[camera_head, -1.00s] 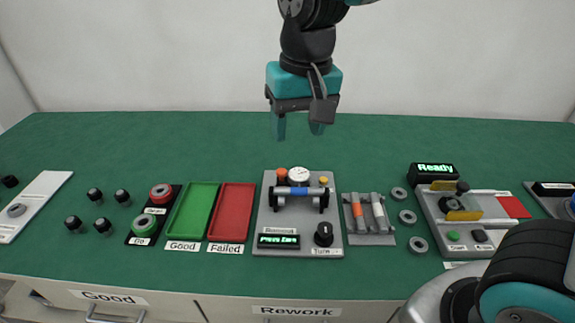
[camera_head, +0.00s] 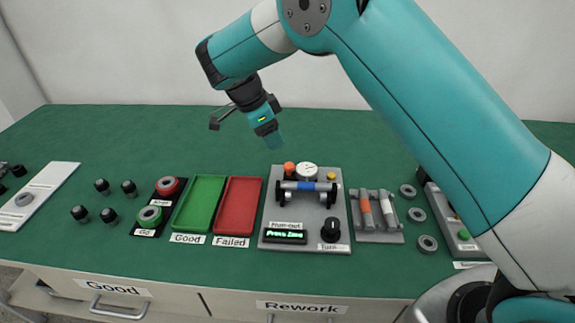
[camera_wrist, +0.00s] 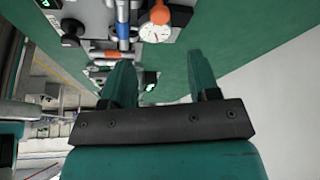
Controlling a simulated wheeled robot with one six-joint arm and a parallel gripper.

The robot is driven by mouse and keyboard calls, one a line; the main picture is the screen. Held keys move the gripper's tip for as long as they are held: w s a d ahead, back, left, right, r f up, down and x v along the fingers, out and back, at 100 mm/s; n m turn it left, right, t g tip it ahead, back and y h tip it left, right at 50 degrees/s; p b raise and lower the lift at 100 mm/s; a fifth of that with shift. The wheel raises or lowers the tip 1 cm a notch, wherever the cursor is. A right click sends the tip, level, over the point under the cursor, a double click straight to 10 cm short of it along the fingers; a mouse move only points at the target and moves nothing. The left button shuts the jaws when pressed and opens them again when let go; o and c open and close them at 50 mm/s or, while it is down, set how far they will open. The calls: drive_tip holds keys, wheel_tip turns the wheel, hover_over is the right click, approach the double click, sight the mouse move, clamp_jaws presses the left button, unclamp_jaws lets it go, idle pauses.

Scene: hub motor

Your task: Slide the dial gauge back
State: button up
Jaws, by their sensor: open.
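The dial gauge (camera_head: 307,171) has a round white face and sits at the back of a grey run-out fixture (camera_head: 269,233), behind a shaft with a blue middle (camera_head: 306,186) resting on two black supports. An orange knob (camera_head: 289,168) is just left of the gauge. In the wrist view the dial gauge (camera_wrist: 156,29) shows at the top, beside the orange knob (camera_wrist: 159,13). My gripper (camera_head: 274,141) is above the table behind the fixture, tilted downward, apart from the gauge. In the wrist view its two fingers (camera_wrist: 163,84) stand apart with nothing between them.
The fixture's display reads "Press Zero", with a yellow button (camera_head: 331,175) at its back right and a black knob (camera_head: 331,230) in front. Green (camera_head: 181,228) and red (camera_head: 218,232) trays lie left. A shaft rack (camera_head: 375,238) and several rings are right. The table behind is clear.

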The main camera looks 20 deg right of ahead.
sight(289, 165)
drive_tip(key=p+x, duration=0.1)
drive_tip(key=x, duration=1)
clamp_jaws()
drive_tip(key=shift+w+d+f, duration=0.1)
drive_tip(key=shift+w+d, duration=0.15)
drive_tip(key=shift+w, duration=0.1)
drive_tip(key=shift+w+d+b, duration=0.25)
drive_tip(key=shift+w, duration=0.35)
drive_tip(key=shift+w+d+b, duration=0.2)
drive_tip(key=shift+w, duration=0.35)
drive_tip(key=shift+a, duration=0.2)
unclamp_jaws()
drive_tip(key=shift+w+d, duration=0.15)
